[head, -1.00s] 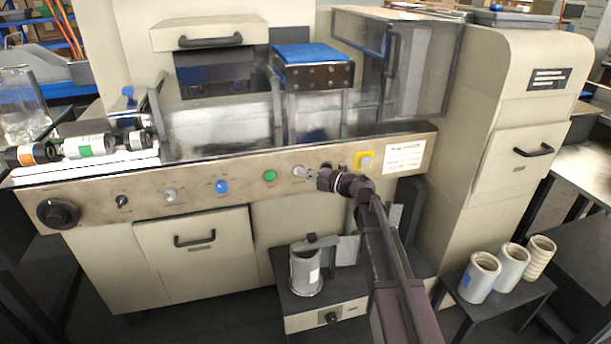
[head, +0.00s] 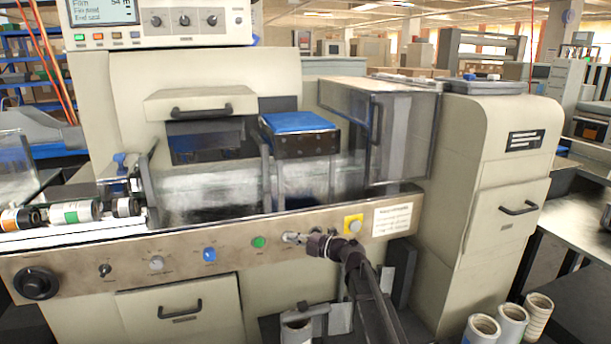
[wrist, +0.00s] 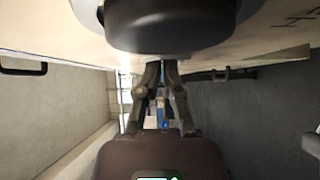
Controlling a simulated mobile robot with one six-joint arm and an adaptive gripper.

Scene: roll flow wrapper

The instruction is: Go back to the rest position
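My gripper (head: 292,238) is in front of the control panel (head: 185,270) of the wrapper, between the green button (head: 259,242) and the yellow-framed button (head: 353,224). Its fingertips are at or very close to the panel face; I cannot tell whether they touch. In the wrist view the two fingers (wrist: 161,66) converge with their tips together, and nothing shows held between them. A large dark rounded part (wrist: 170,22) fills the top of that view, in front of the pale panel. My arm reaches up from the lower right.
A blue button (head: 209,254) and a black knob (head: 36,283) are on the panel's left. Film rolls (head: 75,212) lie at far left. A clear guard (head: 400,130) stands above the panel. A display (head: 104,10) is at top left.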

